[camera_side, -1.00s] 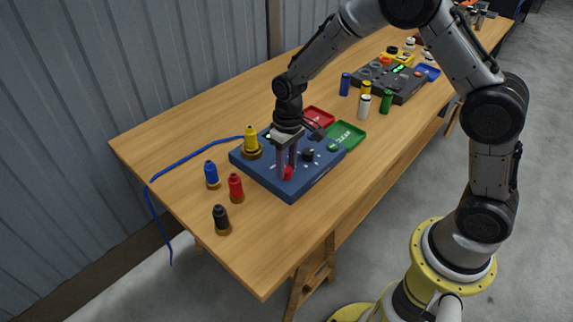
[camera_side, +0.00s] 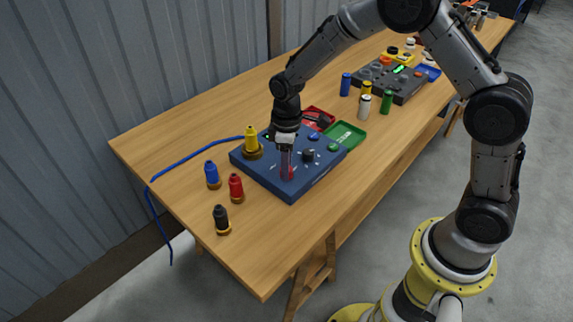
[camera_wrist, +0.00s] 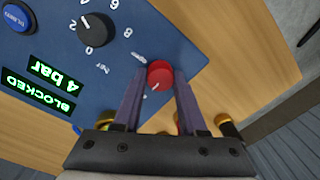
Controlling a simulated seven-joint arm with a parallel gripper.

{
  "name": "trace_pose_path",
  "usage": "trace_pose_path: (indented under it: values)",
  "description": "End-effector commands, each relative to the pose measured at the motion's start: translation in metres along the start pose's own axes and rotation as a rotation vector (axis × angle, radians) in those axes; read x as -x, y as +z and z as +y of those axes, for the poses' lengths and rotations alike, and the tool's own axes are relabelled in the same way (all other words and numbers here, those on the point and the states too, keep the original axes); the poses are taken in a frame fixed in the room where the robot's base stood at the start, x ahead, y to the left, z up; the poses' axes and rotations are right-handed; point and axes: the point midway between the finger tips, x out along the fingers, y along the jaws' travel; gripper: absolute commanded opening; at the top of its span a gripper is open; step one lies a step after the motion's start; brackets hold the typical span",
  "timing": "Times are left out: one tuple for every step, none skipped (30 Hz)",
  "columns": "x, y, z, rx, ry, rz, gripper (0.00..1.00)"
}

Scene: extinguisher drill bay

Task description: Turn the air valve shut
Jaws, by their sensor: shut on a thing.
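The air valve is a red round knob (camera_wrist: 159,74) with a pale pointer line, at the edge of the blue panel box (camera_wrist: 160,25). In the side view the red knob (camera_side: 287,174) is partly hidden behind my fingers. My gripper (camera_wrist: 161,85) points down at the panel in the side view (camera_side: 287,168), its two fingers shut on the red knob, one on each side. The panel's green displays (camera_wrist: 45,85) read "4 bar" and "BLOCKED". A black dial (camera_wrist: 92,32) with numbers sits nearby.
A yellow nozzle (camera_side: 252,143) stands at the panel's left, a blue hose (camera_side: 200,152) running from it. Blue (camera_side: 212,174), red (camera_side: 236,187) and black (camera_side: 221,219) nozzles stand on the table in front. Red (camera_side: 318,118) and green (camera_side: 345,135) trays lie behind.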

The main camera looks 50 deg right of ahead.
Motion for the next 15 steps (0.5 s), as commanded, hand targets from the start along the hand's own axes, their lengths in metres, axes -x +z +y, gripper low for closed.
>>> trace_pose_path:
  values:
    - [0.0018,-0.0015,0.0005,0.005,0.003,0.005,0.00]
    - [0.0018,-0.0015,0.0005,0.007,0.003,0.005,0.00]
    - [0.0018,-0.0015,0.0005,0.008,0.003,0.005,0.00]
    - [0.0018,-0.0015,0.0005,0.008,0.003,0.005,0.00]
    - [0.0019,-0.0016,0.0005,0.008,0.003,0.005,0.00]
    - [0.0019,-0.0016,0.0005,0.008,0.003,0.005,0.00]
    - [0.0019,-0.0016,0.0005,0.008,0.003,0.005,0.00]
    - [0.0019,-0.0016,0.0005,0.008,0.003,0.005,0.00]
    - [0.0019,-0.0016,0.0005,0.008,0.003,0.005,0.00]
    - [0.0019,-0.0016,0.0005,0.008,0.003,0.005,0.00]
    - [0.0019,-0.0016,0.0005,0.008,0.003,0.005,0.00]
    - [0.0019,-0.0017,0.0005,0.008,0.003,0.005,0.43]
    - [0.0020,-0.0017,0.0005,0.008,0.003,0.005,0.48]
    - [0.0019,-0.0016,0.0004,0.008,0.003,0.005,0.54]
    - [0.0017,-0.0015,0.0004,0.007,0.002,0.004,0.61]
